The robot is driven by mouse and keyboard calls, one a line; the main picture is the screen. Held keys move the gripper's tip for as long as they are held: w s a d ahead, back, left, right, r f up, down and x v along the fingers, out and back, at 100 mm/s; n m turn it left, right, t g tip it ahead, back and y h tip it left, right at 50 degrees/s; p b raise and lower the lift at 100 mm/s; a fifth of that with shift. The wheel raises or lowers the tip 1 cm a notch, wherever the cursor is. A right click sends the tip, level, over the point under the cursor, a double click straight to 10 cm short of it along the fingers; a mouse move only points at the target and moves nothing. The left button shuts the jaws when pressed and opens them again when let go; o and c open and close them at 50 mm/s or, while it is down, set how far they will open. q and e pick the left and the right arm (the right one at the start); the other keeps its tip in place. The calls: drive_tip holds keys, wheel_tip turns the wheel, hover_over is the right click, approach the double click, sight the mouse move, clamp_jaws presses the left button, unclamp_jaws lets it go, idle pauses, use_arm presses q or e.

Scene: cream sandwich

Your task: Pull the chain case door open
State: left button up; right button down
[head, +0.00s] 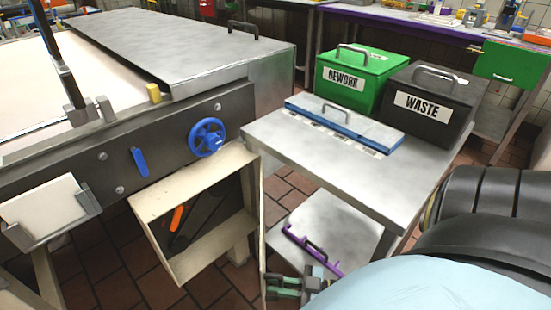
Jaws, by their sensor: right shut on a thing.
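The chain case (212,250) is a cream box under the front of the machine. Its front is open and shows dark parts and an orange piece (177,217) inside. The chain case door (262,230) appears as a thin pale panel, seen nearly edge-on, standing out from the case's right side. My right gripper (273,287) is low, at the door's lower outer part, and is shut on it. The exact grip point is small and partly hidden. My left gripper is out of view.
A steel table (310,160) stands right of the door, with a blue-lidded tray (345,123), a green REWORK bin (355,80) and a black WASTE bin (430,100). Its lower shelf (325,222) holds a purple-edged tool (312,250). A blue handwheel (207,137) sits above the case.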

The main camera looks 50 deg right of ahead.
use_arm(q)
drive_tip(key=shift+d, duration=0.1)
use_arm(e)
drive_tip(key=shift+s+d+f, duration=0.1)
drive_tip(key=shift+s+d, duration=0.05)
drive_tip(key=shift+s, duration=0.15)
drive_tip(key=c, duration=1.5)
unclamp_jaws()
drive_tip(key=shift+c, duration=0.2)
drive_tip(key=shift+d, duration=0.1)
